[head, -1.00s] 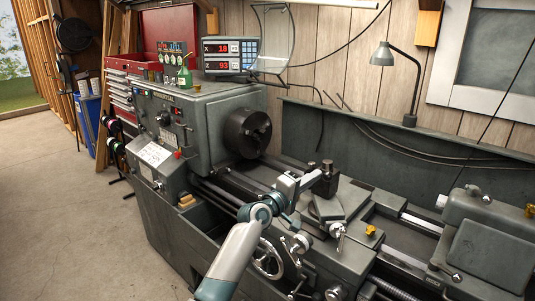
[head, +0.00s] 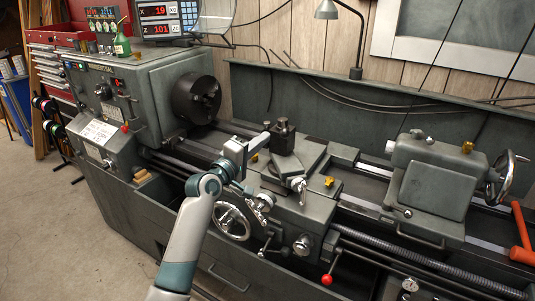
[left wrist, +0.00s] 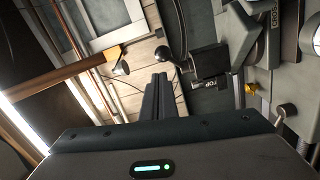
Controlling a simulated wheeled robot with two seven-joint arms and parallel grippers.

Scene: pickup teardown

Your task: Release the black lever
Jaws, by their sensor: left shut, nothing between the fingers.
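A dark tool post (head: 283,138) with a knobbed top stands on the lathe carriage in the head view. My left gripper (head: 265,138) is at its left side, fingers shut and pointing toward it. In the left wrist view, my left gripper (left wrist: 160,78) shows as two dark fingers pressed together with nothing between them. A black lever with a round knob (left wrist: 162,52) shows just beyond the fingertips in that view, apart from their grip. I cannot tell whether the fingers touch it. The lever does not stand out clearly in the head view. My right gripper is not in view.
The lathe chuck (head: 197,98) is left of the carriage. The tailstock (head: 430,185) and an orange-handled tool (head: 521,235) are at the right. A red-knobbed lever (head: 327,280) hangs at the front. A desk lamp (head: 328,10) stands behind.

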